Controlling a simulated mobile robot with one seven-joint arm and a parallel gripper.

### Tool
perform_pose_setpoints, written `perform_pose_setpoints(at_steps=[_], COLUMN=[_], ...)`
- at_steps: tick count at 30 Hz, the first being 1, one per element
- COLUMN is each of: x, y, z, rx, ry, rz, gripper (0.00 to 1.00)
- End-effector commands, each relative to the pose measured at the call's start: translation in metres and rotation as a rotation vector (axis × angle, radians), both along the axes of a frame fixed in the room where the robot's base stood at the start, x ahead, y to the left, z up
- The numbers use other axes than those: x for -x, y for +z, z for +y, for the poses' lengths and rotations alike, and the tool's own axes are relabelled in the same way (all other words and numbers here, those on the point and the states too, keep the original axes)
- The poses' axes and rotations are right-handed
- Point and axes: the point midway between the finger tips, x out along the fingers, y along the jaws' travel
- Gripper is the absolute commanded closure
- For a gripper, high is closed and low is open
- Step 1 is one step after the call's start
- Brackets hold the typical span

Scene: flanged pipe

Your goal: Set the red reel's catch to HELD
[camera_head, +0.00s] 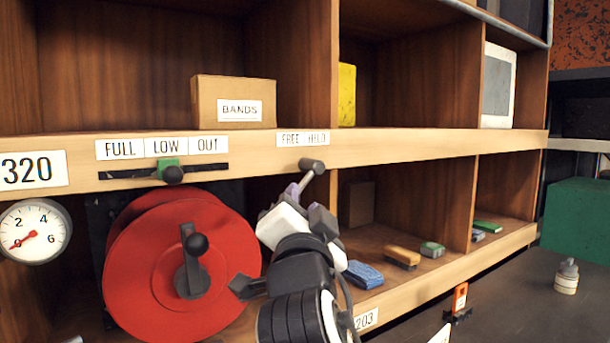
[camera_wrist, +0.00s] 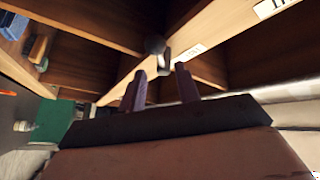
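The red reel (camera_head: 170,285) stands in the lower left bay, with a dark crank and knob (camera_head: 195,246) on its face. The catch (camera_head: 312,166) is a grey lever with a dark rounded end, just under the FREE / HELD label (camera_head: 303,139); its lower part runs down-left behind my gripper. I cannot tell which setting it is at. My gripper (camera_head: 298,197) is just below the catch. In the wrist view its two purple fingers (camera_wrist: 162,88) are apart, with the catch (camera_wrist: 157,48) ahead of the gap. I see nothing held.
A FULL/LOW/OUT slider (camera_head: 172,172) and a dial gauge (camera_head: 34,232) are at the left. A BANDS box (camera_head: 234,101) sits on the shelf above. Brushes and blocks, such as a blue brush (camera_head: 363,275), lie in the lower bays at right. The shelf edge (camera_head: 430,147) runs above my gripper.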

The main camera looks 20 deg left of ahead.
Motion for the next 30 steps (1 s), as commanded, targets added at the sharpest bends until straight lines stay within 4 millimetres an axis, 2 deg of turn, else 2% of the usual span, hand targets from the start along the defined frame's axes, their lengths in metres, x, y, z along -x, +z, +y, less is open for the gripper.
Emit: perform_pose_setpoints(at_steps=[3, 9, 15, 23, 30], x=[-0.024, -0.052, -0.064, -0.065, -0.065], y=[0.010, 0.018, 0.020, 0.020, 0.020], z=[0.008, 0.019, 0.024, 0.024, 0.024], rx=[0.001, 0.000, 0.001, 0.001, 0.001], ry=[-0.001, 0.001, 0.000, 0.001, 0.001], rz=[0.003, 0.001, -0.001, -0.002, -0.002], gripper=[0.67, 0.67, 0.67, 0.67, 0.96])
